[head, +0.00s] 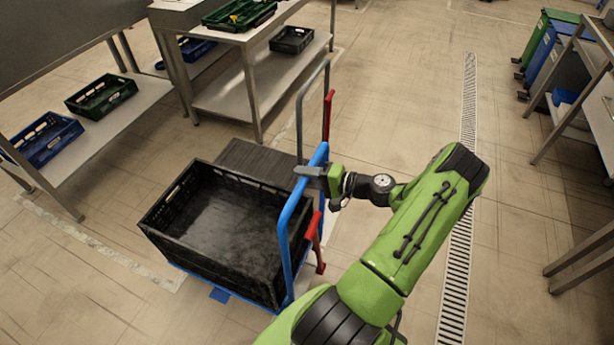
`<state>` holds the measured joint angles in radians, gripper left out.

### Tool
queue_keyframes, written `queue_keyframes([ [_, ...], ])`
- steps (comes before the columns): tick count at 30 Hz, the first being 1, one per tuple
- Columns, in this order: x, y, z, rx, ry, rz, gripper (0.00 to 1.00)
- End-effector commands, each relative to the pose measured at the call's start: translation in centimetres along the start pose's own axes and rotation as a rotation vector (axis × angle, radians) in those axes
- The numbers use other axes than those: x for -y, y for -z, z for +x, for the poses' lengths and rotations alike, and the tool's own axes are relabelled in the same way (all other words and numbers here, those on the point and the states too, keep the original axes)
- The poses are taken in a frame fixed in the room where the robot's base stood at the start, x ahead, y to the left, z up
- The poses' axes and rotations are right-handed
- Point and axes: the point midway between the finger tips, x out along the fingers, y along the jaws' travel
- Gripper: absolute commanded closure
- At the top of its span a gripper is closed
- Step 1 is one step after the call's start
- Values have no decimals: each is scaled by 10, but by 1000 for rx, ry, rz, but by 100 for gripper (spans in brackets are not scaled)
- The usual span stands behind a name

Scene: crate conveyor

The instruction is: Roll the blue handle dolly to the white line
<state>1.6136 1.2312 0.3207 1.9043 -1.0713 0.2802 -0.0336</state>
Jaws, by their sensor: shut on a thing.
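The blue handle dolly (284,232) stands on the floor left of my arm. Its upright blue handle is on the side near my arm, and a large black crate (160,232) covers its deck. My gripper (308,171) is shut on the upper part of the blue handle. A worn, pale line (95,247) runs along the floor left of the dolly, between it and the left table. A pale strip also shows right of the dolly, partly hidden by the handle and my arm. I cannot tell which is the white line.
A second dolly with a grey handle (299,110) and dark deck (250,158) stands close behind. Steel tables (108,135) with crates stand left and at the back (262,92). A floor drain (469,100) runs along the right, with open floor around it.

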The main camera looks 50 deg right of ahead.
Motion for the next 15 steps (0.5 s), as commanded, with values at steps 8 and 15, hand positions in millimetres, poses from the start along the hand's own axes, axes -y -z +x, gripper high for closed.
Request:
queue_keyframes([
  [8, 0, 0, 0, 0, -2, 1, 66],
  [15, 0, 0, 0, 1, -1, 0, 50],
])
